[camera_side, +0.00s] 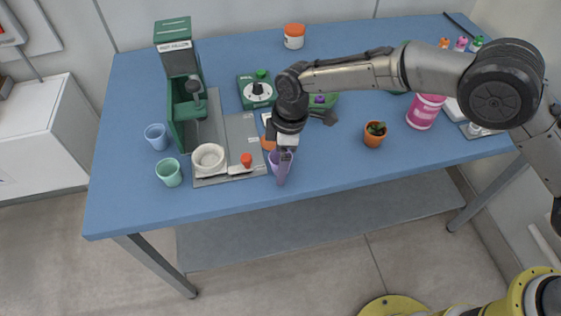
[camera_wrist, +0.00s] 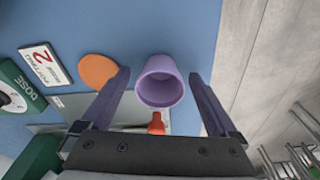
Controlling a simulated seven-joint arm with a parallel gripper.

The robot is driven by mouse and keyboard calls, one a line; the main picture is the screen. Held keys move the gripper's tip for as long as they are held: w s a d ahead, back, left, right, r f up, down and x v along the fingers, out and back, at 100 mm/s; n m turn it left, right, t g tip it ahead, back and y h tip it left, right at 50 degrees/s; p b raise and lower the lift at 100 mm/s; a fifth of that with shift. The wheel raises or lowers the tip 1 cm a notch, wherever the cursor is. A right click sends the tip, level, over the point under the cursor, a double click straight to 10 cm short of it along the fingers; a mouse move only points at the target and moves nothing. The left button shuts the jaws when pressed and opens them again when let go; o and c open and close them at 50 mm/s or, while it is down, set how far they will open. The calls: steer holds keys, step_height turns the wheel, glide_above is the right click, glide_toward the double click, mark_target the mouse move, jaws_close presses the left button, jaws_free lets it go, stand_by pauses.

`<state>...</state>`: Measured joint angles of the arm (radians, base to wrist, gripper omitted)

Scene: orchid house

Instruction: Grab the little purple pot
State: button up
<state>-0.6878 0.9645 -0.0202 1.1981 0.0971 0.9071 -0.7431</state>
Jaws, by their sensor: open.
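The little purple pot (camera_wrist: 160,82) is in the wrist view, between and a little beyond my open fingers, with its dark opening toward the camera. In the side view the purple pot (camera_side: 275,161) is partly hidden by my gripper at the table's front edge. My gripper (camera_side: 285,165) is over it, pointing down. In the wrist view my gripper (camera_wrist: 162,95) has its two purple-grey fingers spread wide, one on each side of the pot, with visible gaps. Whether a finger touches the pot in the side view I cannot tell.
An orange disc (camera_wrist: 98,70) lies beside the left finger. A red-orange knob (camera_wrist: 156,124) is close below the pot. The grey plate holds a white ring dish (camera_side: 208,158). A potted plant (camera_side: 375,134) stands to the right. The blue table's (camera_side: 330,175) front edge is near.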

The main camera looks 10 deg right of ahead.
steer(key=c, duration=1.3)
steer(key=shift+c, duration=0.2)
